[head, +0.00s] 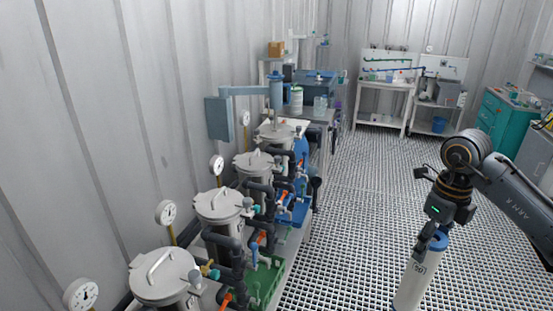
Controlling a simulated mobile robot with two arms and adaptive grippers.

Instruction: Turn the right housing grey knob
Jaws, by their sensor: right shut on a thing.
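My right gripper (430,240) is at the right of the head view, pointing down, shut on the blue-capped top of a white cylinder (413,284). The cylinder hangs nearly upright, slightly tilted, over the grated floor, its lower end cut off by the frame. Several silver lidded housings stand in a row along the left wall, among them the nearest one (165,280), the one behind it (222,207) and a farther one (252,166). My gripper is well to their right, touching none. I cannot single out the grey knob. My left gripper is not in view.
Dark pipes with small blue and orange valve handles (262,237) line the housings' right side. Round gauges (166,212) stand on the wall side. A crowded bench (312,112), white shelves (382,98) and a teal cabinet (503,120) are farther back. The grated floor (355,205) between is clear.

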